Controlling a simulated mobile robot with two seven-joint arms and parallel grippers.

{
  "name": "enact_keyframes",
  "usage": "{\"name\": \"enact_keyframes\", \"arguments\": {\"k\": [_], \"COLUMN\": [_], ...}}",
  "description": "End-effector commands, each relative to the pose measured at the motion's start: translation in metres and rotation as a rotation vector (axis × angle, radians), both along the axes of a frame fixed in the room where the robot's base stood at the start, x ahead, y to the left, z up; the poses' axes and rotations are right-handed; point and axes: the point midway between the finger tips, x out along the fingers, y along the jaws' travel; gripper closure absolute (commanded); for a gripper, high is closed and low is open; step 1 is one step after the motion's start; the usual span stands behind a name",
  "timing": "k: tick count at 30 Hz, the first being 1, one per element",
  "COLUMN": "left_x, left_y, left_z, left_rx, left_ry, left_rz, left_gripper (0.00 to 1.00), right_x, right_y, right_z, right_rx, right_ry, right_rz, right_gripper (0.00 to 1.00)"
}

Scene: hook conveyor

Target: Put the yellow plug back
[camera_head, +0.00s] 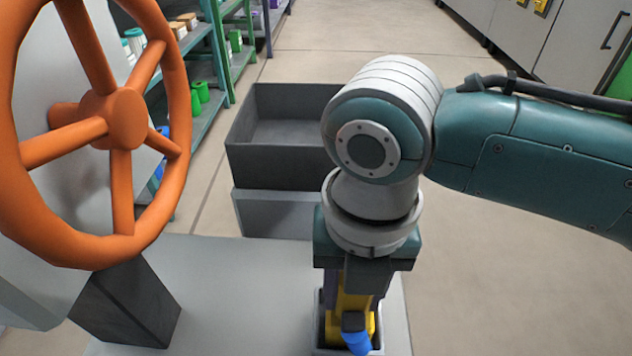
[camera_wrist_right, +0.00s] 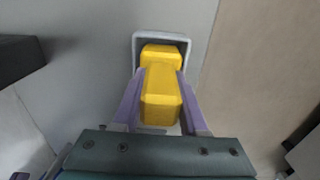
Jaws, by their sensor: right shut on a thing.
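The yellow plug (camera_head: 345,301) is between the fingers of my right gripper (camera_head: 348,312), low in the head view. Part of the plug is hidden by the gripper's body, and a blue piece (camera_head: 357,343) shows at its lower end. In the right wrist view the purple fingers of my right gripper (camera_wrist_right: 158,92) are shut on the yellow plug (camera_wrist_right: 161,98). The plug's far end sits within the outline of a light-rimmed rectangular holder (camera_wrist_right: 137,47); how deep it sits is hard to tell. My left gripper is not in view.
A large orange handwheel (camera_head: 122,118) stands at the left above a grey bench top (camera_head: 240,290). A dark open box (camera_head: 275,165) stands beyond the bench. Shelves with green and other containers (camera_head: 200,92) line the back left. Open floor lies at the right.

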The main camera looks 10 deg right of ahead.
Motion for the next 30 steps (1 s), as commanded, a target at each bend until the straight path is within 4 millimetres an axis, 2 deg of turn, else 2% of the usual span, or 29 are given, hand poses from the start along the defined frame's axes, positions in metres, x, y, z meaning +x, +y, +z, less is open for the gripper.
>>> {"name": "enact_keyframes", "arguments": {"k": [1, 3, 14, 15, 22, 30], "left_x": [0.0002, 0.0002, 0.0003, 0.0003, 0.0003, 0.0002], "left_y": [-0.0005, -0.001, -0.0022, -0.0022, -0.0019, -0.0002], "left_z": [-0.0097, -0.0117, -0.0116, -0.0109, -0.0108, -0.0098], "left_rx": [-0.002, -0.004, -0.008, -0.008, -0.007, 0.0], "left_ry": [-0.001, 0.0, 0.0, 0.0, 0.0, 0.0], "left_rz": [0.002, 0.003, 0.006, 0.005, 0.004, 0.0], "left_gripper": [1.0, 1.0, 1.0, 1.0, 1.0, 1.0], "right_x": [-0.0005, -0.0005, 0.0, -0.0002, -0.0003, -0.0002], "right_y": [0.0006, 0.0003, 0.0002, 0.0, 0.0, 0.0001], "right_z": [-0.014, -0.0195, -0.0215, -0.0211, -0.0208, -0.0189], "right_rx": [0.002, 0.002, 0.001, 0.0, 0.0, 0.001], "right_ry": [0.002, 0.002, 0.0, 0.001, 0.001, 0.001], "right_rz": [-0.001, -0.001, -0.001, -0.001, -0.001, -0.001], "right_gripper": [1.0, 1.0, 1.0, 0.54, 0.29, 0.28]}}
